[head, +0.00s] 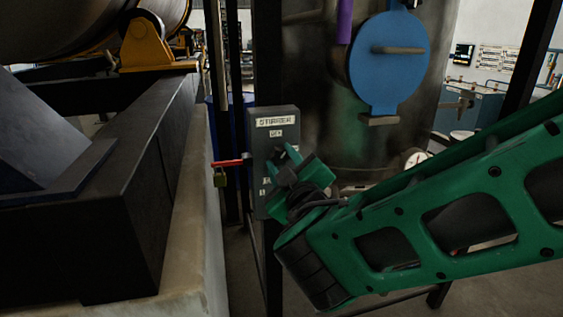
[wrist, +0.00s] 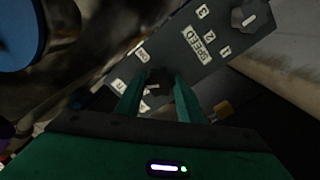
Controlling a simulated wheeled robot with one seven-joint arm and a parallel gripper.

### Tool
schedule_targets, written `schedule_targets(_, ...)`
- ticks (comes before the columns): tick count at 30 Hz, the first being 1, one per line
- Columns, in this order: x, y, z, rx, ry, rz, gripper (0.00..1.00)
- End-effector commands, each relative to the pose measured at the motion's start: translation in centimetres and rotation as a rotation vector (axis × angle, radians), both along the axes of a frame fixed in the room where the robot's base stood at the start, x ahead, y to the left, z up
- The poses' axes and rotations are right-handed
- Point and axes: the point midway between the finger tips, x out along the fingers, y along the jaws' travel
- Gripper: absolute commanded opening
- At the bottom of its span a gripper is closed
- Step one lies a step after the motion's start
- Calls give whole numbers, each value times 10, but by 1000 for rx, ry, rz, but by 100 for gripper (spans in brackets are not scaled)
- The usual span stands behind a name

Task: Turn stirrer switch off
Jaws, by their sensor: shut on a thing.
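The grey stirrer switch box (head: 262,140) stands upright beside a dark post in the head view, with a "STIRRER" label at its top. My green gripper (head: 286,172) is at its front face and covers much of it. In the wrist view, the slanted panel (wrist: 185,50) carries a "SPEED" label, small numbers and a speed knob (wrist: 250,17) at the upper right. My gripper (wrist: 157,82) is shut on a dark switch knob (wrist: 154,88) with a pale mark, between the fingers. Small labels sit left of that knob; I cannot read its setting.
A red lever (head: 228,163) with a brass padlock (head: 220,179) sticks out left of the box. A blue disc with a handle (head: 388,70) is on the metal tank behind, at upper right. A dark beam on a pale plinth (head: 190,240) fills the left.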

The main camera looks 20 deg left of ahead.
Motion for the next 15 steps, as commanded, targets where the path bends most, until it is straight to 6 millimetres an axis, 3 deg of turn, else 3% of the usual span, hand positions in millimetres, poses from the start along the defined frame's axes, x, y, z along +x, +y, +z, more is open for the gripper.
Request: schedule_targets(15,-1,0,-2,-369,-219,2,12)
